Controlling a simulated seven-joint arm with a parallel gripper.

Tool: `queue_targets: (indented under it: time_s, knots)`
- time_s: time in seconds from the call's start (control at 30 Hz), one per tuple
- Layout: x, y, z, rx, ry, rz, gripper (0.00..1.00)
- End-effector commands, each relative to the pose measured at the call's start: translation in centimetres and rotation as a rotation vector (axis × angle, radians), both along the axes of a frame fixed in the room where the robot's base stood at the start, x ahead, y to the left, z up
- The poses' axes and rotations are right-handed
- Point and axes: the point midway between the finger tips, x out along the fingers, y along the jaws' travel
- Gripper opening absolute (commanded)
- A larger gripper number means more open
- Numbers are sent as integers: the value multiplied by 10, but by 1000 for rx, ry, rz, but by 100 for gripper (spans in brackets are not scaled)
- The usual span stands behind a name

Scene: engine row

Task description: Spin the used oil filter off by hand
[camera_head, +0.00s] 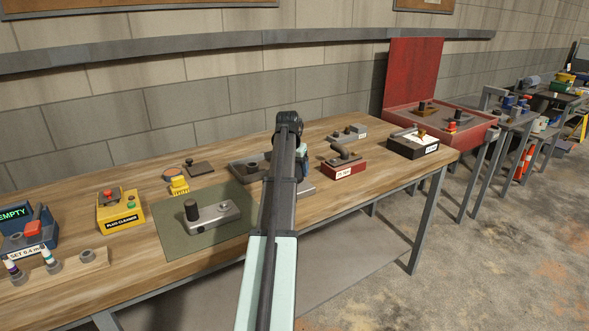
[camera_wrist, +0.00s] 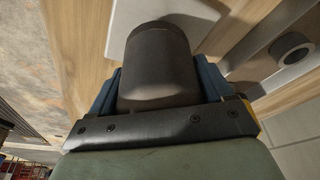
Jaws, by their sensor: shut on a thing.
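A dark cylinder, which looks like the used oil filter (camera_wrist: 157,62), fills the middle of the wrist view. My gripper (camera_wrist: 157,82) is shut on it, with a blue finger against each side. In the head view my arm reaches over the bench, and the blue of my gripper (camera_head: 302,163) shows just right of it, beside a grey metal unit (camera_head: 247,169). The held filter is mostly hidden there. Whether it still touches its seat cannot be told.
A yellow plug cleaner (camera_head: 121,213) stands left. A red box (camera_head: 344,168) and a black box (camera_head: 413,145) stand right. A red open case (camera_head: 487,127) lies beyond.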

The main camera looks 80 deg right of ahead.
Motion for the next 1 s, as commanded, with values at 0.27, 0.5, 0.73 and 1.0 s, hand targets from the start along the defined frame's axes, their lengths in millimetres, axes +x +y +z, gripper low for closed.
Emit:
queue_targets:
  time_s: [0.27,0.5,0.73,1.0]
  knots:
    - [0,2,0,2,-1,265,35]
    - [1,3,0,3,-2,495,35]
    - [2,3,0,3,-2,716,35]
    - [2,3,0,6,-2,980,35]
